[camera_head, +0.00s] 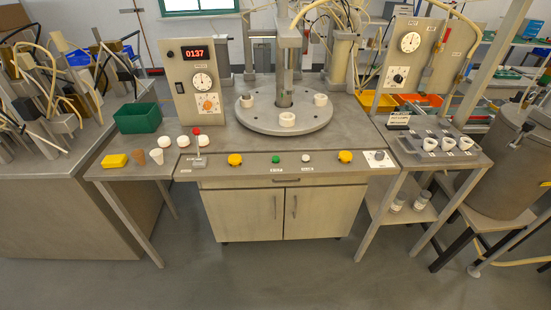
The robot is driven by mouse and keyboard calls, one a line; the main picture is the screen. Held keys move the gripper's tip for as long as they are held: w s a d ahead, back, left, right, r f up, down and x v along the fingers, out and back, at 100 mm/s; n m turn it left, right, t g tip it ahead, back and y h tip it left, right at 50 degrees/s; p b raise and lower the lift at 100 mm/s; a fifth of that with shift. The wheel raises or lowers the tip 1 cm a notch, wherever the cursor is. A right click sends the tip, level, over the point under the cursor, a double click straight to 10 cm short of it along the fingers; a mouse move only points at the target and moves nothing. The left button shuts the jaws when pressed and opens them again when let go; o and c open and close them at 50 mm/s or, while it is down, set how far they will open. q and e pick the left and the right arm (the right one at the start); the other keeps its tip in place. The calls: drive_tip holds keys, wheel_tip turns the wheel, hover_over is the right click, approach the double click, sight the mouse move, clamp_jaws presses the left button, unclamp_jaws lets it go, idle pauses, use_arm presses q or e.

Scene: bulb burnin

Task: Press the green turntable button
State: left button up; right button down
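The small green button (276,159) is on the front strip of the grey workbench, left of a white button (306,158). Two larger yellow buttons stand farther out, a left one (235,159) and a right one (345,156). Behind them is the round grey turntable (309,114), with a vertical column through its middle and white cups or sockets on top. Nothing covers the green button. Whether it is pressed cannot be told. Neither of my grippers shows in the head view.
A red-knobbed lever (197,131) stands left of the buttons, near white rounded parts. A panel (178,75) with a red display reading 0137 rises behind. A side tray (408,146) holds white cups right.

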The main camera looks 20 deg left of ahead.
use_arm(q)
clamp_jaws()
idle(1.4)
